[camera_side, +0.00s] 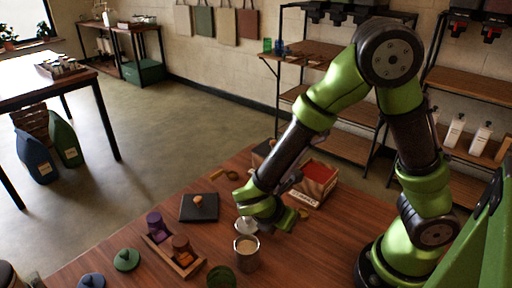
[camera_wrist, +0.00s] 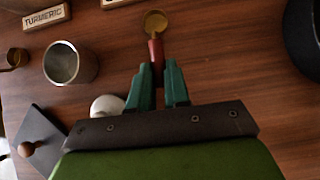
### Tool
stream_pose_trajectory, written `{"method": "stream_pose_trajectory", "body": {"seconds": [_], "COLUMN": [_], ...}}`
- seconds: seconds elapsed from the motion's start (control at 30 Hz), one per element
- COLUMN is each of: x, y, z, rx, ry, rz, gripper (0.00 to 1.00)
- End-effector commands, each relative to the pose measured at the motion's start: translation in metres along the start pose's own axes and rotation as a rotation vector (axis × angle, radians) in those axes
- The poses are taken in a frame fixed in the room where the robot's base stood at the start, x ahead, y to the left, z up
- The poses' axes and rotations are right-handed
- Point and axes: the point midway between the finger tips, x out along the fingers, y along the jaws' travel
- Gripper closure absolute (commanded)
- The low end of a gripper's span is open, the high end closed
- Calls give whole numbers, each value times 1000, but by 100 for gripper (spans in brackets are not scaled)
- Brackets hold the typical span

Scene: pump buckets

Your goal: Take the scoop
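A scoop with a red handle (camera_wrist: 155,52) and a round gold bowl (camera_wrist: 155,21) lies straight ahead of my gripper (camera_wrist: 157,76) in the wrist view. The handle runs back between the two green fingertips. The fingers stand close on both sides of it, with no clear gap, so the gripper looks shut on the handle. I cannot tell whether the scoop is off the table. In the side view my gripper (camera_side: 278,218) is low over the table, its fingertips partly hidden by the hand.
A metal cup (camera_wrist: 70,63) stands left of the scoop, near a dark board with a knob (camera_wrist: 37,140) and a "TURMERIC" label block (camera_wrist: 46,17). A red-filled box (camera_side: 318,178) stands behind my gripper. A tray with purple and brown pieces (camera_side: 172,254) lies to the left.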

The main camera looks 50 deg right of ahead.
Motion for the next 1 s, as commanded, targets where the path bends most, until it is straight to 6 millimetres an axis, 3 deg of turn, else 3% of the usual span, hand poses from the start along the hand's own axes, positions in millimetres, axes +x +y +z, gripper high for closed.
{"method": "stream_pose_trajectory", "body": {"seconds": [0.27, 1.0], "x": [-4, -39], "y": [0, 0], "z": [3, 30], "rx": [3, 2], "ry": [1, 1], "rz": [1, 2], "gripper": [100, 100]}}
